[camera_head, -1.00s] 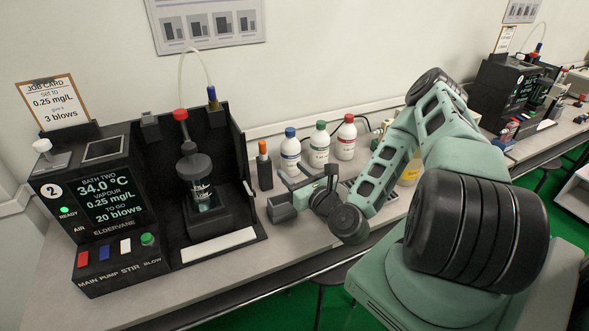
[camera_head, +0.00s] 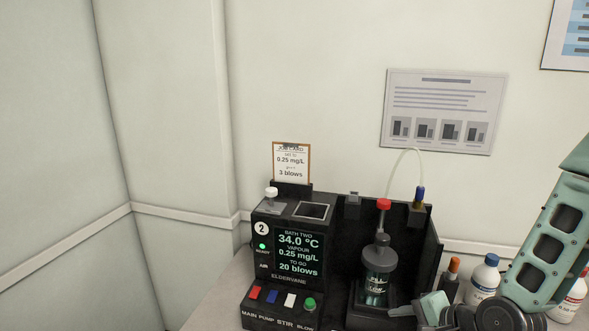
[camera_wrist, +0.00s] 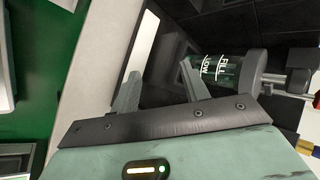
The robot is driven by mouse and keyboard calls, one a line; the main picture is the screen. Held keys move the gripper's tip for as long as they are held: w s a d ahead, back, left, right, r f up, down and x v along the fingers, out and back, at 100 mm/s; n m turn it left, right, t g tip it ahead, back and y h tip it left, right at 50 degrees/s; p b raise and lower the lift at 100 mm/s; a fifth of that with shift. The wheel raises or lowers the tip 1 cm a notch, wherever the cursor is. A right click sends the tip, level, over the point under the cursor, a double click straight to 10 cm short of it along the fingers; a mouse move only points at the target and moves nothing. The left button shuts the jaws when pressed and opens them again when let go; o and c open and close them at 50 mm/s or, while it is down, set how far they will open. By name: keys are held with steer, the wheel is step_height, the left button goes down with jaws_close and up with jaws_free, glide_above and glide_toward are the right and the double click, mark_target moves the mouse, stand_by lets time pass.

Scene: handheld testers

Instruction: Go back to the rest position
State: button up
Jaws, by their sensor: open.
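The black bath unit (camera_head: 283,262) stands on the bench in the head view. Its screen reads BATH TWO, 34.0 °C, vapour 0.25 mg/L, to go 20 blows, and a green READY lamp is lit. A dark glass jar (camera_head: 377,285) with a red-topped stem stands upright in the bay beside the screen; it also shows in the wrist view (camera_wrist: 221,70). My gripper (camera_head: 405,311) is at the bay's lower right, partly cut off by the frame. In the wrist view my gripper (camera_wrist: 160,90) has its fingers apart with nothing held between them.
A job card (camera_head: 291,161) reading 0.25 mg/L and 3 blows stands behind the unit. An orange-capped marker (camera_head: 450,280) and a blue-capped bottle (camera_head: 484,279) stand close to my arm at right. The wall to the left is bare.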

steer(key=s+a+r+n+g+h, duration=0.2)
steer(key=s+a+r+n+g, duration=0.1)
steer(key=s+r+n, duration=0.5)
steer(key=s+a+r+n+g+h, duration=0.3)
steer(key=s+r+n, duration=0.5)
steer(key=s+n, duration=0.3)
steer(key=s+a+g, duration=0.1)
steer(key=s+a, duration=0.1)
steer(key=shift+s+a+r+n, duration=0.15)
steer(key=shift+s+a+n, duration=0.1)
steer(key=shift+a+n, duration=0.15)
